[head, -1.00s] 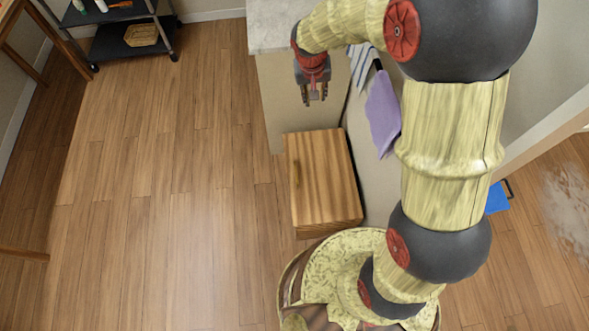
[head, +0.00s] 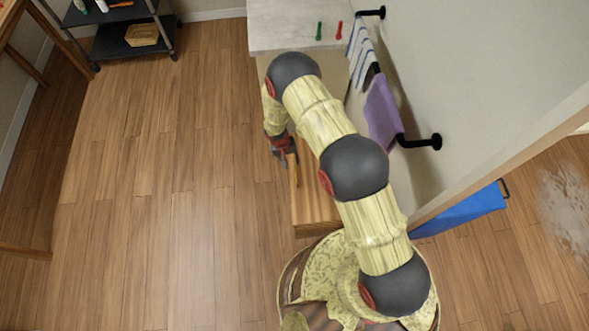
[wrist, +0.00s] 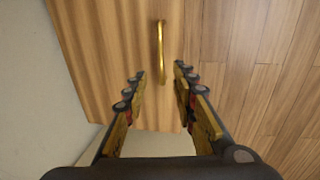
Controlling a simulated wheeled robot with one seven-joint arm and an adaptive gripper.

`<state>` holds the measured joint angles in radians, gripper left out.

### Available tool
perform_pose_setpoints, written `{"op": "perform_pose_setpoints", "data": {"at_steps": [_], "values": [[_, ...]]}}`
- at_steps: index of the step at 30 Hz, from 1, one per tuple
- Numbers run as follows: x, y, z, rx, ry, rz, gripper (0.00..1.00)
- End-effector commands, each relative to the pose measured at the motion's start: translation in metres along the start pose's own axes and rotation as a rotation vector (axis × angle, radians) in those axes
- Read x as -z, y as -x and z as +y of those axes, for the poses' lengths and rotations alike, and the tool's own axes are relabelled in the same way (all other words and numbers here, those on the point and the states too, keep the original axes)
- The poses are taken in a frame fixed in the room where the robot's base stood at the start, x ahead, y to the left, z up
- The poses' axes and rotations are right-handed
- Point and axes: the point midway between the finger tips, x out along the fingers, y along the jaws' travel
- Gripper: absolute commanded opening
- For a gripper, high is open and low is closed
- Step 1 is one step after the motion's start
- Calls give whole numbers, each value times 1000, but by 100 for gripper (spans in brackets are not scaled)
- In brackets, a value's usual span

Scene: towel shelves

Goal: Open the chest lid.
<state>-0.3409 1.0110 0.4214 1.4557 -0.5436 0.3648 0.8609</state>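The wooden chest (head: 315,205) stands on the floor against the wall, just beyond my base, partly hidden by my arm. Its lid (wrist: 105,40) looks shut in the wrist view. A curved gold handle (wrist: 161,50) is fixed on it near the edge on the floor side. My gripper (head: 290,158) is over the chest's left edge in the head view. In the wrist view my gripper (wrist: 158,75) is open, with the near end of the handle in line with the gap between its fingers. I cannot tell whether the fingers are beside the handle or above it.
A counter (head: 285,25) stands beyond the chest. A purple towel (head: 382,115) and a striped towel (head: 362,50) hang on the right wall. A blue towel (head: 460,210) is at the right. The floor (head: 170,190) left of the chest is clear.

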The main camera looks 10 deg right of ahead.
Motion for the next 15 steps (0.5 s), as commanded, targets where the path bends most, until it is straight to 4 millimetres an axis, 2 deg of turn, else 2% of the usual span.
{"op": "perform_pose_setpoints", "data": {"at_steps": [15], "values": [[-5, -70, -2, -1, 2, -6, 27]]}}
